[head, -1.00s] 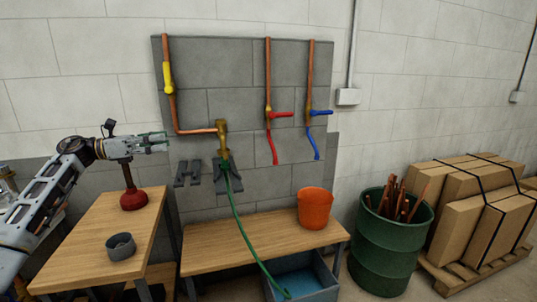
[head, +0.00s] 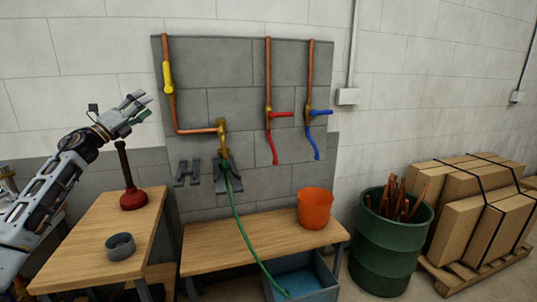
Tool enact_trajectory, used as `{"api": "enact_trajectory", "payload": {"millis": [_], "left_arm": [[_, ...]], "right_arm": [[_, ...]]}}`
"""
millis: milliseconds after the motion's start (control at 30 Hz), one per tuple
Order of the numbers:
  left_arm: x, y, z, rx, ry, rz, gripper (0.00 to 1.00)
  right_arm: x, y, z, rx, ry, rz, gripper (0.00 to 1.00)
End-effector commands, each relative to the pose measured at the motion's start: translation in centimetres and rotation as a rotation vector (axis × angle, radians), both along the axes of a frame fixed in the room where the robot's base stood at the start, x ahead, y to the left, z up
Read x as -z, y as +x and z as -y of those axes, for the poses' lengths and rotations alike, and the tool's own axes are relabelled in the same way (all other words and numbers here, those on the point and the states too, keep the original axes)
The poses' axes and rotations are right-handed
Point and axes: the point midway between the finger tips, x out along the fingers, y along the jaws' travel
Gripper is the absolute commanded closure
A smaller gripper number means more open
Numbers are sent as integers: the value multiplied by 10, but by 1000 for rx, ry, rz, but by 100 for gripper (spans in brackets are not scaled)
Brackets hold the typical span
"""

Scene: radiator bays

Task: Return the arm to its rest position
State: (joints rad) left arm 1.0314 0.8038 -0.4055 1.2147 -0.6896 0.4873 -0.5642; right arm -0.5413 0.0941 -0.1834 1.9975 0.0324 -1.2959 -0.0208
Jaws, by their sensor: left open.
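My left arm comes in from the left in the head view. Its gripper (head: 137,107) is open and empty, raised in front of the wall, above and apart from the plunger (head: 133,199). The plunger stands upright on the left wooden table (head: 88,228), with a red cup and a dark handle. My right gripper is not in view.
A grey ring-shaped dish (head: 120,247) sits on the left table. A bench (head: 225,246) holds an orange bucket (head: 315,208). A green hose (head: 241,222) hangs from the brass tap (head: 222,140) into a blue-grey bin (head: 303,283). A green barrel (head: 388,250) and boxes (head: 478,205) stand right.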

Motion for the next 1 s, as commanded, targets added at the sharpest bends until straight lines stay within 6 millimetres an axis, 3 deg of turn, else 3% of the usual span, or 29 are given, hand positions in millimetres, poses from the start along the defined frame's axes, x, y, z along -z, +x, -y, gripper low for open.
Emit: {"api": "enact_trajectory", "payload": {"millis": [500,800,1000], "left_arm": [[-52,1,-55,-171,-475,-24,36],[-68,-7,-75,-229,-766,-41,36],[-67,-13,-79,-253,-961,-68,36]], "right_arm": [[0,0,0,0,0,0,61],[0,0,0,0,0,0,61],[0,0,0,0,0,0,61]]}}
